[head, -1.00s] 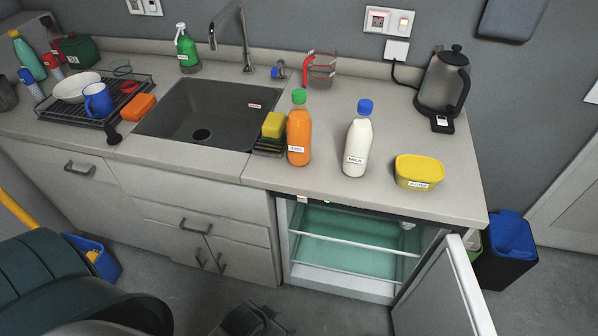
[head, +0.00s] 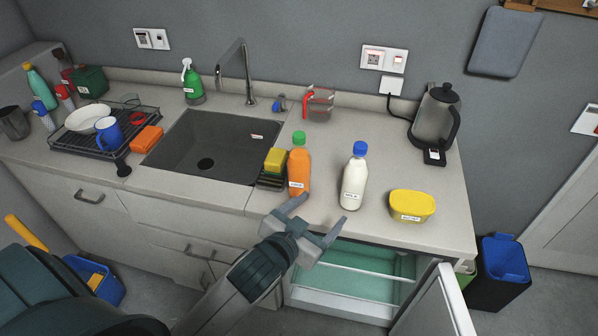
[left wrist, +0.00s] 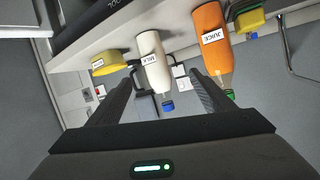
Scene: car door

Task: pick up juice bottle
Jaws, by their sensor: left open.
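The juice bottle (head: 299,167) is orange with a green cap and stands upright on the counter, just right of the sink. It also shows in the left wrist view (left wrist: 211,38), at the upper right. My left gripper (head: 322,219) is open and empty at the counter's front edge, nearer than the juice bottle and apart from it. In the left wrist view its fingers (left wrist: 160,92) spread with the milk bottle (left wrist: 152,62) between them in the picture, not held. My right gripper is not in view.
The milk bottle (head: 354,178) stands right of the juice, with a yellow butter tub (head: 411,205) beyond it. A yellow sponge (head: 275,160) sits close left of the juice. Below the counter is an open fridge (head: 345,290) with its door (head: 437,305) swung out. The sink (head: 205,145) lies left.

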